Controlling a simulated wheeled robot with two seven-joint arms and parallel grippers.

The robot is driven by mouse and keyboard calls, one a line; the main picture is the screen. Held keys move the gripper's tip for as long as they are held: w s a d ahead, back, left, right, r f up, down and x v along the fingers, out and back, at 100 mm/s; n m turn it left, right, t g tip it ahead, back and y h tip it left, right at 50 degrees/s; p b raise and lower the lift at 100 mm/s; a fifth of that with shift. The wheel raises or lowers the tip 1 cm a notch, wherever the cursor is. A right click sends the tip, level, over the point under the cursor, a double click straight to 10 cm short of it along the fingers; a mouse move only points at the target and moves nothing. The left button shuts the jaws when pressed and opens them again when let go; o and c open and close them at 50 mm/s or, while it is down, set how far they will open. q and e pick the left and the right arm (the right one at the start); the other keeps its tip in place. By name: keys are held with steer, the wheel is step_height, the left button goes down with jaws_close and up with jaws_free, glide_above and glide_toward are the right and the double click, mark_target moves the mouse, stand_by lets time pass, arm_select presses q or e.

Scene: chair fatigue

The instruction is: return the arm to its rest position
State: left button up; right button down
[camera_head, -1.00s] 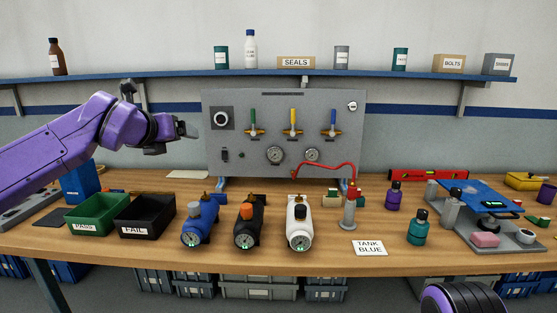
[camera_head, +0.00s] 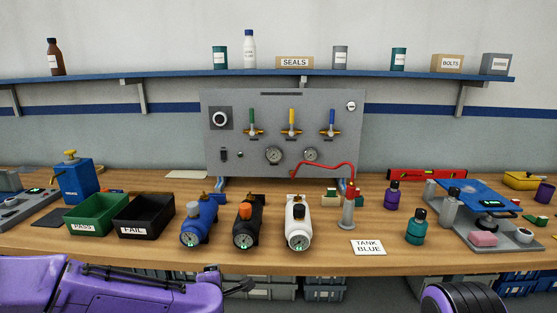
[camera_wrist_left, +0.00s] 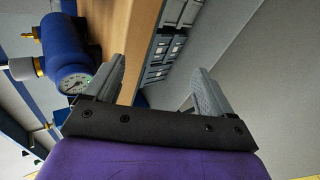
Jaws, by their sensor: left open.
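My left arm (camera_head: 110,285) lies low along the bottom left of the head view, in front of the bench edge. My left gripper (camera_wrist_left: 160,85) is open and empty in the left wrist view, with its two grey fingers spread apart.
The wooden bench (camera_head: 320,258) carries a PASS bin (camera_head: 97,214), a FAIL bin (camera_head: 145,217), a black cylinder (camera_head: 246,226), a white cylinder (camera_head: 298,226) and a grey valve panel (camera_head: 285,135). Open floor lies in front.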

arm_select(q)
steer(key=s+a+f+m+g, duration=0.2)
steer(key=s+f+m, duration=0.3)
steer(key=s+f, duration=0.7)
steer(key=s+a+f+m+g+y, duration=0.1)
steer(key=s+a+f+m, duration=0.3)
steer(key=s, duration=0.9)
steer(key=s+a+f+m+g, duration=0.4)
steer(key=s+a+f, duration=0.4)
steer(key=s, duration=0.5)
steer(key=shift+f+y, duration=0.4)
steer(key=shift+f, duration=0.25)
